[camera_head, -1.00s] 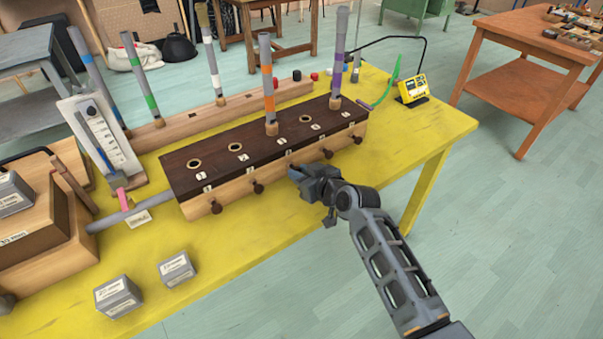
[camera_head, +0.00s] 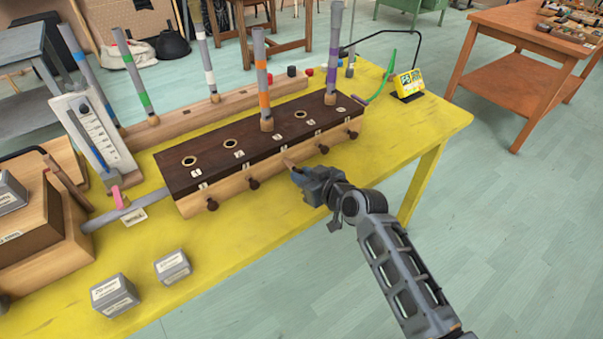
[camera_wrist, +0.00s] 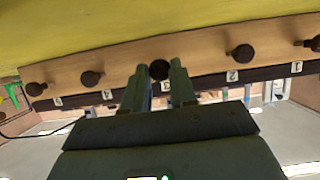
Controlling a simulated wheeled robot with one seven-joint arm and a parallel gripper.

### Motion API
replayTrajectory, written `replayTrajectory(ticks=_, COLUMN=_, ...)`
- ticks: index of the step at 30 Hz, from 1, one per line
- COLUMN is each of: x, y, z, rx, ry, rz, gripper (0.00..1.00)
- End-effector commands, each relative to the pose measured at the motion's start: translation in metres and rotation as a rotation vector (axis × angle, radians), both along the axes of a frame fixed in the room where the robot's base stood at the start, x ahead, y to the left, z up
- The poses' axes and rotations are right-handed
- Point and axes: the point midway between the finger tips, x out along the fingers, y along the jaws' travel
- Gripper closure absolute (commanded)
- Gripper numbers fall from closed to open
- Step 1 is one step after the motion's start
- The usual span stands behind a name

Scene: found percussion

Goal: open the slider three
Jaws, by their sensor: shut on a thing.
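The long wind chest (camera_head: 230,155) has a dark top with numbered holes and a pale wooden front with a row of dark knobs. The slider three (camera_head: 288,163) shows as a short pale strip sticking out of the front towards my gripper (camera_head: 298,174). In the wrist view its dark round knob (camera_wrist: 159,69) sits between the two fingertips of my gripper (camera_wrist: 155,78), which is shut on it. In the head view the gripper hides this knob. Knobs one (camera_head: 212,205) and two (camera_head: 253,183) lie to the left, close to the front.
Banded pipes stand on the chest, including an orange-banded one (camera_head: 264,98) and a purple-banded one (camera_head: 333,60). Two grey blocks (camera_head: 115,295) (camera_head: 173,266) lie at the front left of the yellow table (camera_head: 240,255). A yellow meter (camera_head: 409,84) stands at the right. Floor right of my arm is clear.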

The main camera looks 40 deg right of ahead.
Motion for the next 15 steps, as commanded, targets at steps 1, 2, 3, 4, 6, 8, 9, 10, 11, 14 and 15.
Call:
replayTrajectory(ticks=1, x=0.0001, y=-0.0001, z=0.0001, rx=0.0, ry=0.0, rz=0.0, gripper=1.0)
replayTrajectory(ticks=2, x=0.0001, y=-0.0001, z=0.0001, rx=0.0, ry=0.0, rz=0.0, gripper=1.0)
replayTrajectory(ticks=3, x=0.0002, y=-0.0001, z=0.0, rx=0.0, ry=0.0, rz=0.0, gripper=0.71)
replayTrajectory(ticks=4, x=0.0002, y=-0.0001, z=0.0, rx=0.0, ry=0.0, rz=0.0, gripper=0.68)
replayTrajectory(ticks=6, x=0.0003, y=-0.0001, z=0.0001, rx=0.0, ry=0.0, rz=0.0, gripper=0.61)
replayTrajectory(ticks=8, x=0.0003, y=-0.0001, z=0.0001, rx=0.0, ry=0.0, rz=0.0, gripper=0.56)
replayTrajectory(ticks=9, x=0.0004, y=-0.0001, z=0.0001, rx=0.0, ry=0.0, rz=0.0, gripper=0.52)
replayTrajectory(ticks=10, x=0.0003, y=-0.0001, z=0.0, rx=0.0, ry=0.0, rz=0.0, gripper=0.49)
replayTrajectory(ticks=11, x=0.0004, y=-0.0001, z=0.0001, rx=0.0, ry=0.0, rz=0.0, gripper=0.48)
replayTrajectory(ticks=14, x=0.0004, y=0.0, z=0.0001, rx=0.0, ry=0.0, rz=0.0, gripper=0.48)
replayTrajectory(ticks=15, x=0.0004, y=0.0, z=0.0001, rx=0.0, ry=0.0, rz=0.0, gripper=0.48)
